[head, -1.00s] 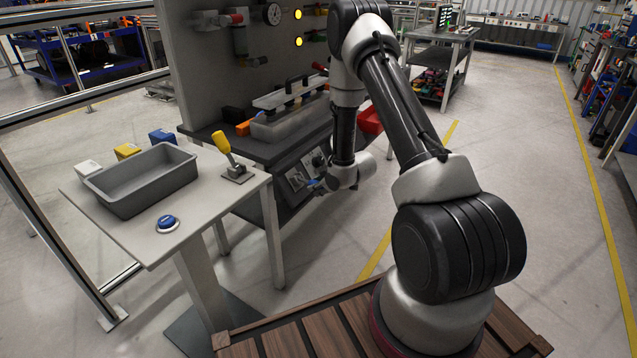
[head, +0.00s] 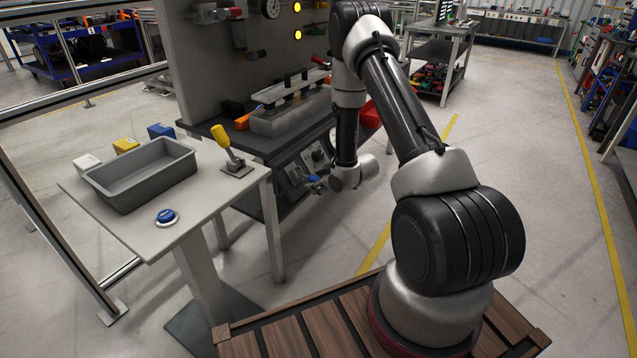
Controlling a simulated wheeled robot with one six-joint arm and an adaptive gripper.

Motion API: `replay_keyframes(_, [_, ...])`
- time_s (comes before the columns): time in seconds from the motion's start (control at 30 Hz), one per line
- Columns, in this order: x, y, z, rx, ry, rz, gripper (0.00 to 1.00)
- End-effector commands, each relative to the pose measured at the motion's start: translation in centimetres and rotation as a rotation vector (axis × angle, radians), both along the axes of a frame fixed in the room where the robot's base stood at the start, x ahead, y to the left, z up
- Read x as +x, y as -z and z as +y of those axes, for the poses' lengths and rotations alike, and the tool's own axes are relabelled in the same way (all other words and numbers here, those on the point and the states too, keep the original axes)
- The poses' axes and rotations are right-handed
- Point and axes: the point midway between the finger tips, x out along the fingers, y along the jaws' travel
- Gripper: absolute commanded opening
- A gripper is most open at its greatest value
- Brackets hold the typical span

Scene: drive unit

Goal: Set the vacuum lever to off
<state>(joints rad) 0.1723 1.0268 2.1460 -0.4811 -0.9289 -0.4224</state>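A small blue handle (head: 314,179) shows at the front control panel (head: 301,171) of the dark workbench. A lever with a yellow handle (head: 221,137) stands tilted on a metal base on the light table. No readable label shows which one is the vacuum lever. My gripper (head: 322,186) is at the end of my arm, low in front of the panel and close to the blue handle. It is small, dark and mostly hidden by my wrist, so its fingers and any contact with the handle cannot be made out.
A grey tray (head: 142,190), a blue button (head: 166,217) and small white, yellow and blue boxes are on the light table (head: 206,205). A grey fixture (head: 290,114) with a handled bar sits on the workbench. The floor right of my arm is clear.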

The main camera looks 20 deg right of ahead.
Motion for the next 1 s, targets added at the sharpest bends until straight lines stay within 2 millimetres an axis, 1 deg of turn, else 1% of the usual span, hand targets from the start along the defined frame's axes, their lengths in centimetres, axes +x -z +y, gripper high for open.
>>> replay_keyframes(0.17, [0.0, -0.1, -0.1, -0.001, 0.001, -0.001, 0.50])
replay_keyframes(0.27, [-0.5, -0.5, -0.3, 0.000, 0.002, -0.001, 0.50])
replay_keyframes(0.37, [-1.6, -1.5, -0.7, 0.001, 0.005, -0.001, 0.50])
replay_keyframes(0.6, [-5.6, -4.9, -2.0, 0.000, 0.002, -0.002, 0.50])
replay_keyframes(0.7, [-7.1, -6.0, -2.4, 0.000, 0.003, -0.001, 0.50])
replay_keyframes(0.83, [-8.3, -7.0, -2.8, -0.001, 0.001, -0.001, 0.50])
replay_keyframes(1.0, [-8.9, -7.5, -2.9, 0.000, 0.000, 0.000, 0.50])
